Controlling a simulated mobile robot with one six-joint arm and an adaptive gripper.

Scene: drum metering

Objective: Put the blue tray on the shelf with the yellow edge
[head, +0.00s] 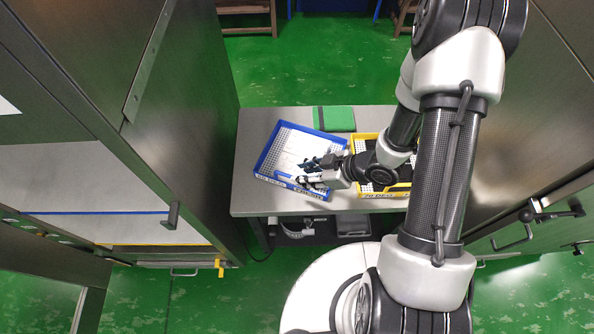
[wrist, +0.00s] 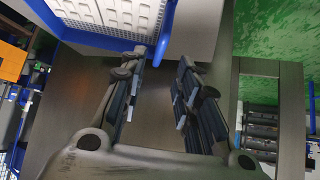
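The blue tray (head: 263,161), with a pale meshed inside, lies at an angle on the grey table, its labelled side toward me. In the wrist view its blue rim (wrist: 102,39) crosses the top, and a blue bar (wrist: 165,32) reaches down between the fingertips. My gripper (head: 309,172) is over the tray's right front part. In the wrist view my gripper (wrist: 161,65) has its fingers apart; I cannot tell whether they touch the bar. The shelf with the yellow edge (head: 160,247) is low in the open cabinet at left.
A shelf with a blue edge (head: 95,213) is above the yellow-edged one. A yellow tray (head: 364,137) stands right of the blue tray, partly hidden by my arm. A green flat case (head: 333,118) lies at the table's back. Green floor shows between cabinet and table.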

